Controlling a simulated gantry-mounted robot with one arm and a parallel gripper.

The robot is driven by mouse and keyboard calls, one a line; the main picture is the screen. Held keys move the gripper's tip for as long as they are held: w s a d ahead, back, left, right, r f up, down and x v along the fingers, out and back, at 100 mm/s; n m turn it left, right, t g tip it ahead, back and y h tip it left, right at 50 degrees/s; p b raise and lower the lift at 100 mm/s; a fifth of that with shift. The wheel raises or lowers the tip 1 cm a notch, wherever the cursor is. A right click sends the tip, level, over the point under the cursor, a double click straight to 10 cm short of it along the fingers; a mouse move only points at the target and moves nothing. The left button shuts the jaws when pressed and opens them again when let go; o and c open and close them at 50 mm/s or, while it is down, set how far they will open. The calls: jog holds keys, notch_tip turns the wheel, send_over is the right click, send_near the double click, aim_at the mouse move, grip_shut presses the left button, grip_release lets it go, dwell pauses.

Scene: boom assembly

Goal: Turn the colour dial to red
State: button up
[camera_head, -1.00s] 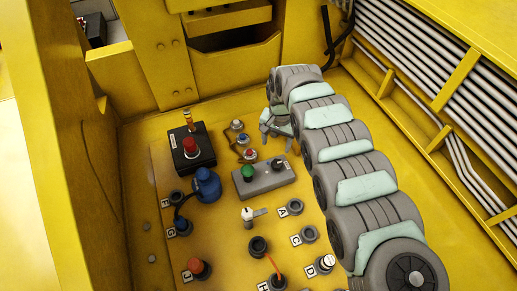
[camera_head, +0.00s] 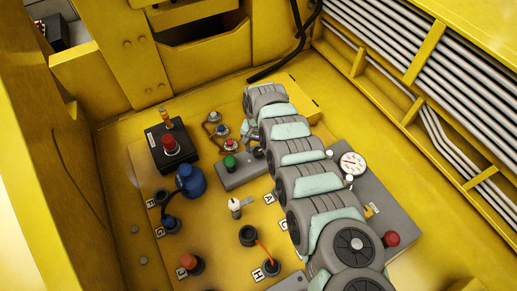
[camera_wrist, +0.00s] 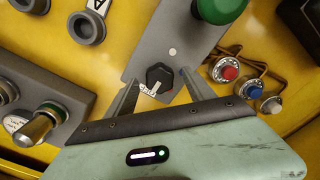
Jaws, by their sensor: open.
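The dial is a small black knob (camera_wrist: 159,76) on a grey control box (camera_wrist: 150,42), seen in the wrist view. In the head view my gripper (camera_head: 250,137) is mostly hidden by my arm, at the right end of the grey box (camera_head: 236,176).
A green button (camera_wrist: 220,8) sits on the same box. Red (camera_wrist: 228,70), blue (camera_wrist: 250,89) and white (camera_wrist: 271,104) connectors with cables stand close by at right. A black box with a red button (camera_head: 170,144) and a blue plug (camera_head: 190,180) lie left in the head view.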

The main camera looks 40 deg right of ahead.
jog(key=shift+f, duration=0.25)
grip_shut()
dwell(0.6)
